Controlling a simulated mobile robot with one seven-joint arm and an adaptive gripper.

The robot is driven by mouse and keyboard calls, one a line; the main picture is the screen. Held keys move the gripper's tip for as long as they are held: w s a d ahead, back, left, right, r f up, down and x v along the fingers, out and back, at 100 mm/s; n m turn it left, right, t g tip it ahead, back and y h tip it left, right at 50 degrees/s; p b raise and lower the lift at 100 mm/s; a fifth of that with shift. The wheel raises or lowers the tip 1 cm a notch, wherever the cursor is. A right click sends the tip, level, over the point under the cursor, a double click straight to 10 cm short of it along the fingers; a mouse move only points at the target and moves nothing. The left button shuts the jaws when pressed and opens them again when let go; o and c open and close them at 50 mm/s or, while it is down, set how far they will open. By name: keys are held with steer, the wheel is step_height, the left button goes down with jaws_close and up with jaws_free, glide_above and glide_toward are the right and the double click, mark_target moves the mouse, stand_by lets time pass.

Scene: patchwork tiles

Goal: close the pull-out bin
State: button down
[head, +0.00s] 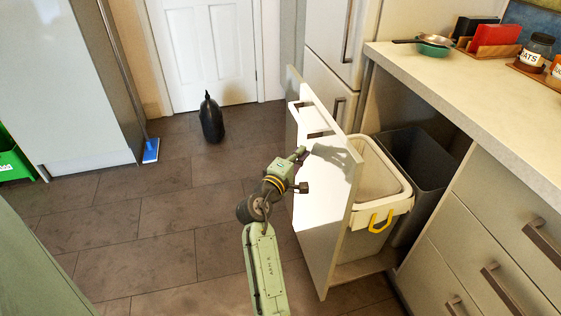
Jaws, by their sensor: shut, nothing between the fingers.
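The pull-out bin is out from the cabinet at the right of the head view. Its white front panel (327,215) stands away from the cabinet, with a handle near its top. Behind the panel are a white bin (376,172) with a yellow handle (381,221) and a dark grey bin (420,160) deeper in the opening. My gripper (304,153) is shut and empty, at the outer face of the panel, below its handle. I cannot tell whether it touches the panel. A shadow of the arm falls on the panel.
A countertop (470,97) with a pan, a red item and jars runs along the right. Drawers (480,235) with bar handles are below it. A black bottle-shaped object (210,120) stands on the tiled floor. A blue-headed mop (151,150) leans at left.

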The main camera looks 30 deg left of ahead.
steer(key=w+d+p, duration=0.5)
steer(key=w+d, duration=1.5)
steer(key=w, duration=0.4)
steer(key=shift+d, duration=0.2)
steer(key=shift+w, duration=0.1)
